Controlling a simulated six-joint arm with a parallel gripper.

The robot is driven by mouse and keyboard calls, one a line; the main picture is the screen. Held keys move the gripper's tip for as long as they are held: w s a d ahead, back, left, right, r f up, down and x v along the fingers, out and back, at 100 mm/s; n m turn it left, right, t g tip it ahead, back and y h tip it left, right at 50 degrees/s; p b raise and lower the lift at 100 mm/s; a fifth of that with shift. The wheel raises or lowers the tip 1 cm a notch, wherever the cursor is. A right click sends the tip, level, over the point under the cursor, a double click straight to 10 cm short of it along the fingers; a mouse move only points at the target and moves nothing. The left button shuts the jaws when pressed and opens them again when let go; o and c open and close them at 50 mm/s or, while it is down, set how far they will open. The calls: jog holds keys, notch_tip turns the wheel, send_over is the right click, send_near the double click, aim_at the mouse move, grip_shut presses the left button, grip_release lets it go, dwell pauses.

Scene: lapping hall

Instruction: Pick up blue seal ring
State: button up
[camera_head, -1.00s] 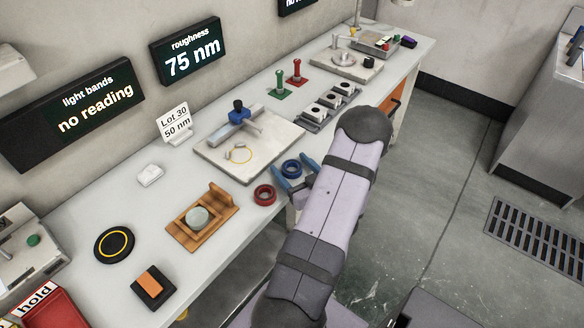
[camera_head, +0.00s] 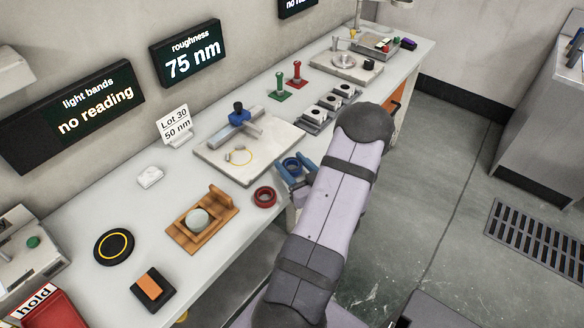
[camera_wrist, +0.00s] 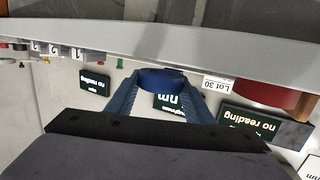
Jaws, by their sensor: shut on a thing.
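The blue seal ring (camera_head: 292,165) is between the fingers of my gripper (camera_head: 296,172) at the bench's front edge, just right of the red ring. In the wrist view the blue seal ring (camera_wrist: 162,79) sits between the two blue fingertips of my gripper (camera_wrist: 160,88), which are shut on it. The table edge shows behind it there. I cannot tell from these views whether the ring is clear of the bench top. My arm hides part of the bench to the right.
A red ring (camera_head: 264,196) lies close to the left. A wooden stand (camera_head: 203,219) with a grey disc is farther left. A pale plate (camera_head: 275,147) with a blue-knobbed gauge lies behind. Black blocks with white discs (camera_head: 312,115) stand in a row behind my arm.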

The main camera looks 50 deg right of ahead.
notch_tip(320, 180, up, 8)
dwell(0.5)
jog(key=shift+r, duration=0.25)
jog(key=w+a+f+n+y+p, duration=0.1)
jog(key=w+a+n+y, duration=0.1)
jog(key=a, duration=0.6)
jog(key=w+a+f+n+y+p, duration=0.1)
jog(key=a+y, duration=0.3)
jog(key=a, duration=0.4)
jog(key=w+a+f+n+t+y+p, duration=0.1)
jog(key=w+a+f+n+y+p, duration=0.1)
jog(key=a, duration=0.6)
jog(key=shift+w+n+y, duration=0.5)
jog(key=shift+w+n, duration=0.2)
jog(key=shift+w, duration=0.3)
jog(key=a+n+y+p, duration=0.1)
jog(key=a, duration=0.3)
jog(key=a+f+n+g+y+p, duration=0.1)
jog(key=a+y, duration=0.1)
jog(key=a, duration=0.2)
jog(key=a+n+y, duration=0.1)
jog(key=a, duration=0.4)
jog(key=shift+f+g+p, duration=0.3)
jog(key=shift+f+p, duration=0.05)
jog(key=shift+p, duration=0.05)
jog(key=shift+a+n+y, duration=0.4)
jog(key=shift+a, duration=0.05)
jog(key=shift+d, duration=0.15)
